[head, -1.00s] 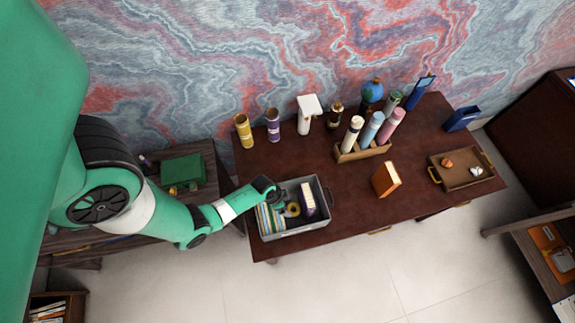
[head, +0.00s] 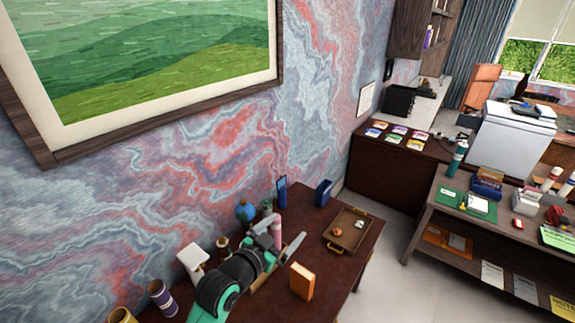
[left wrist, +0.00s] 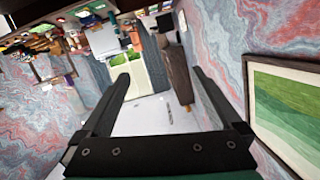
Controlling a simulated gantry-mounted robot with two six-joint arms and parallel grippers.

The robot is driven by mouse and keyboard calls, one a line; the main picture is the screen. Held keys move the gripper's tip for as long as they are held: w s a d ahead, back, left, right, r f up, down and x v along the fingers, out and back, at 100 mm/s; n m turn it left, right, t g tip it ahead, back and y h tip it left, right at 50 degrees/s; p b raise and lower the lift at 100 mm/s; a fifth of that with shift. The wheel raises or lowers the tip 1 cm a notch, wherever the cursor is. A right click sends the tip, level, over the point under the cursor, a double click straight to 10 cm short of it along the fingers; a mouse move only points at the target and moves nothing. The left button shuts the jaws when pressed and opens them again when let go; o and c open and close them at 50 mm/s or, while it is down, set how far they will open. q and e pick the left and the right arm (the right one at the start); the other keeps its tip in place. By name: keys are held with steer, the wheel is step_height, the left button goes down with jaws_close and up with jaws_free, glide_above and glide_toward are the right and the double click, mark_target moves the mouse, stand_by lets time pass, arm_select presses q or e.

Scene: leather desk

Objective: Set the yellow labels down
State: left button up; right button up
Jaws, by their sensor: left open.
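My left gripper (head: 288,243) is open above the desk, near the upright tubes, in the head view. In the left wrist view its two fingers (left wrist: 160,78) stand wide apart with nothing between them. Several small coloured label packs (head: 395,139) lie in two rows on a dark cabinet at the back, well away from the gripper. They are too small for me to tell surely which one is yellow. My right gripper is not in view.
The dark desk (head: 335,212) holds an orange book (head: 301,281), a brown tray (head: 347,231), a blue globe (head: 245,210), a white stand (head: 192,261) and a purple tube (head: 162,297). A shelf unit with a green mat (head: 466,203) stands at right. Open floor (head: 385,250) lies between.

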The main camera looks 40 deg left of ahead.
arm_select(q)
steer(key=d+r+t+h, duration=0.1)
steer(key=d+r+t, duration=0.2)
steer(key=r, duration=0.7)
steer(key=d+r+t, duration=0.2)
steer(key=d+r, duration=0.2)
steer(key=r, duration=0.7)
steer(key=s+d+r+t+h+p, duration=0.1)
steer(key=s+d+r+t, duration=0.2)
steer(key=s+r, duration=0.4)
steer(key=s+d+r+t+h, duration=0.2)
steer(key=s+d+r+t, duration=0.2)
steer(key=r, duration=1.2)
steer(key=s, duration=0.3)
steer(key=shift+s+d+m+h+p, duration=0.3)
steer(key=shift+s+p, duration=0.05)
steer(key=shift+s, duration=0.05)
steer(key=shift+o, duration=0.2)
steer(key=shift+f, duration=0.15)
